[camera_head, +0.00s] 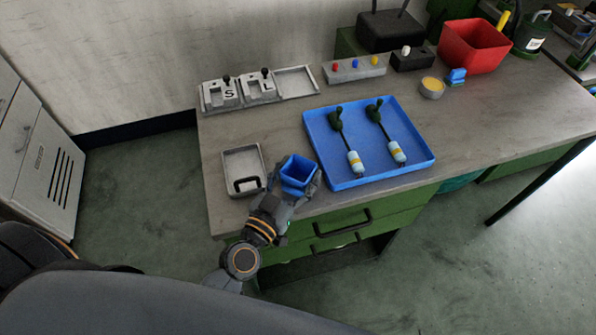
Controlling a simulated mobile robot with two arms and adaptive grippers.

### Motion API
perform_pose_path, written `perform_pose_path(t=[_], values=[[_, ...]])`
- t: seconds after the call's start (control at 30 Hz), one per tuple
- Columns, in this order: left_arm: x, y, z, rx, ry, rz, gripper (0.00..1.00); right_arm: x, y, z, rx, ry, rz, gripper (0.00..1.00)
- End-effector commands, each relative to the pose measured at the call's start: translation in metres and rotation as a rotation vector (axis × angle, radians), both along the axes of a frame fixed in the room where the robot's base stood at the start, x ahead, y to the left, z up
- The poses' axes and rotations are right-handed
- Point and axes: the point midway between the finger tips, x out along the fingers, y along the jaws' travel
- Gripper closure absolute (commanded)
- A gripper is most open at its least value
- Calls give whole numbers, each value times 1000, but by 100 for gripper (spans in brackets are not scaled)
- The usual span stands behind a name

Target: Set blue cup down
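The blue cup (299,169) is a small square, open-topped cup near the table's front edge, between a grey tray and a large blue tray. My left gripper (298,185) reaches up from below and is closed around the cup, with dark fingers at its sides. The cup looks upright or slightly tilted, and its inside shows. Its underside is hidden by the gripper, so I cannot tell whether it touches the table. My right gripper is out of view.
The blue tray (330,173) holds two cabled blue-and-white parts. The grey tray (229,160) with a black handle is to the left. Bare table lies behind the grey tray.

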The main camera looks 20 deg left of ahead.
Motion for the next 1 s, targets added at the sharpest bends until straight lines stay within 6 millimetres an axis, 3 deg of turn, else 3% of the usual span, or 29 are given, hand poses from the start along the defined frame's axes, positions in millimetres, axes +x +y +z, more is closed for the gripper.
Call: perform_pose_path(t=[0.03,0.07,0.47,0.57,1.0], values=[[0,0,0,0,0,0,26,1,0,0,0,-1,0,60],[0,0,0,0,0,0,20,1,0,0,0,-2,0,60],[-1,0,4,0,0,0,20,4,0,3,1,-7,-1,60],[-14,3,0,3,3,0,20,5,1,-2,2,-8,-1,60],[-100,19,0,3,4,-3,20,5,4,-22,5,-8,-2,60]])
